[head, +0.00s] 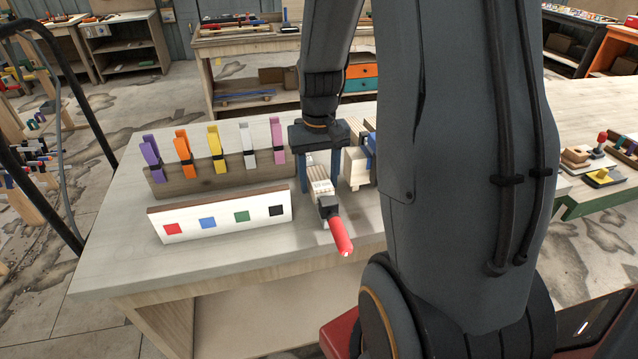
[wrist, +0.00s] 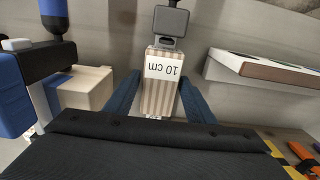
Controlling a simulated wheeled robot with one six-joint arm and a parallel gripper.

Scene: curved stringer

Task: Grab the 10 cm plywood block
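The plywood block (wrist: 160,95) has striped layered sides and a white label reading "10 cm", upside down in the wrist view. In the head view the block (head: 320,187) is at the right part of the grey-topped bench. My gripper (wrist: 160,88) points down with one blue finger on each side of the block; it also shows in the head view (head: 319,185). The fingers are very close to the block's sides, and whether they touch is unclear. A dark metal part (wrist: 171,20) with a red handle (head: 341,237) adjoins the block's near end.
A paler block (wrist: 88,88) with a blue-handled tool (wrist: 55,15) is beside it. A white-faced board with coloured squares (head: 222,216) and a wooden rack of coloured clamps (head: 222,174) stand left on the bench (head: 120,235). My arm hides the bench's right part.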

